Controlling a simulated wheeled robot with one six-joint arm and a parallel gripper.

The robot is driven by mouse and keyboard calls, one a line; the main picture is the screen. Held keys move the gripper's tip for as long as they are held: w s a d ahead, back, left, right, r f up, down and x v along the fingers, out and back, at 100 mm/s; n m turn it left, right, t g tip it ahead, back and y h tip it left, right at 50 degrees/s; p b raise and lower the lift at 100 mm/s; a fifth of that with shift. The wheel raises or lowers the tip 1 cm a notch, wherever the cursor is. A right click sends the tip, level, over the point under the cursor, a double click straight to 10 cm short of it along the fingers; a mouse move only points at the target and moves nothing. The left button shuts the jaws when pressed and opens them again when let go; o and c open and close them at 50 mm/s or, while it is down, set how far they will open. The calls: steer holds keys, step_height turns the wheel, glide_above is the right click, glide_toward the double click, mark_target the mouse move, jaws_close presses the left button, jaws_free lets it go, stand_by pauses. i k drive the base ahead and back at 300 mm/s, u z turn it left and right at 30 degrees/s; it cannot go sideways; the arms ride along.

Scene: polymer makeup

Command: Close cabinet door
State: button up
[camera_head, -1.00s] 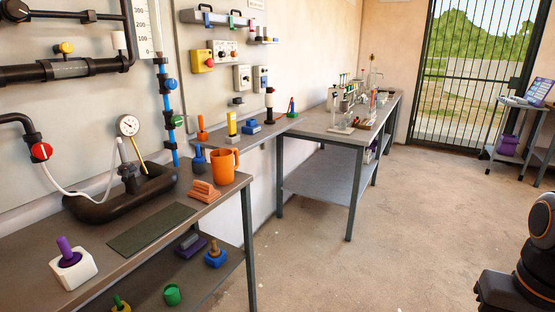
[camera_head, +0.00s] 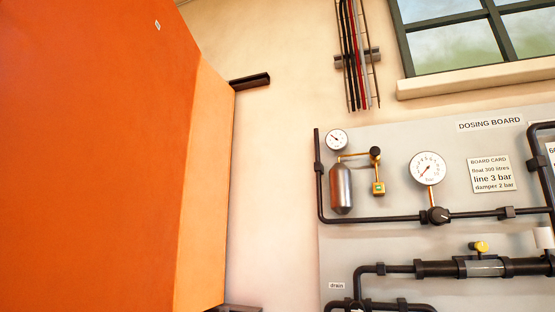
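A large orange surface (camera_head: 100,160) fills the left of the head view, very close to me. It has a small pale label near its top. A lighter orange face (camera_head: 205,190) adjoins it on the right. This looks like a cabinet, but I cannot tell which face is its door or whether the door stands open. Its left and lower parts run out of view. My gripper is not in view.
A dark bracket (camera_head: 250,82) juts from the wall beside the orange body. A grey dosing board (camera_head: 400,160) with gauges, black pipes and a metal cylinder (camera_head: 341,188) is at right. Cables (camera_head: 356,60) and a window (camera_head: 465,40) are above. No floor shows.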

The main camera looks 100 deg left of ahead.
mark_target(98, 98)
steer(key=u, duration=4.05)
steer(key=i, duration=1)
steer(key=z, duration=1.15)
steer(key=k, duration=1.05)
steer(key=u, duration=0.3)
